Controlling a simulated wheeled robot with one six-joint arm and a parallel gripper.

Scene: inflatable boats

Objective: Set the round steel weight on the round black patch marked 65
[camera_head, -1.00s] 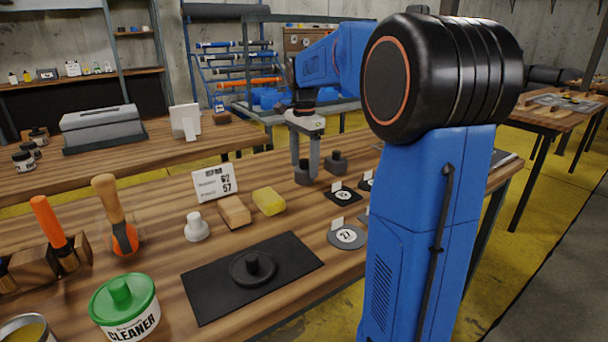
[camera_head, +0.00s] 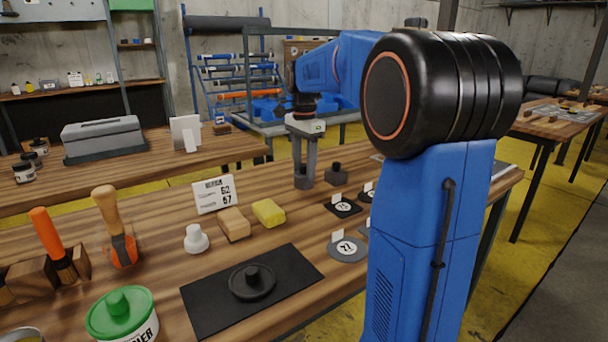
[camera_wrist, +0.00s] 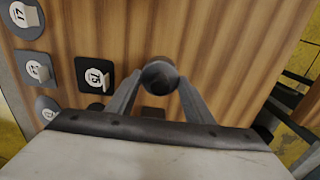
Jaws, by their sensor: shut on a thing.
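My gripper (camera_head: 304,166) points down at the far part of the workbench, its fingers shut on a small round dark steel weight (camera_head: 304,182). In the wrist view the weight (camera_wrist: 158,76) sits between the fingertips (camera_wrist: 158,88). It is at or close to the table top; I cannot tell if it touches. A second dark knobbed weight (camera_head: 336,175) stands just right of it. A black square patch (camera_head: 343,207) with a white numbered disc lies to the right, also in the wrist view (camera_wrist: 95,75). A round dark patch (camera_head: 368,190) is partly hidden by my arm. No 65 is readable.
A grey round patch marked 27 (camera_head: 346,249) lies nearer. A black mat (camera_head: 215,305) holds a large dark disc weight (camera_head: 252,281).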

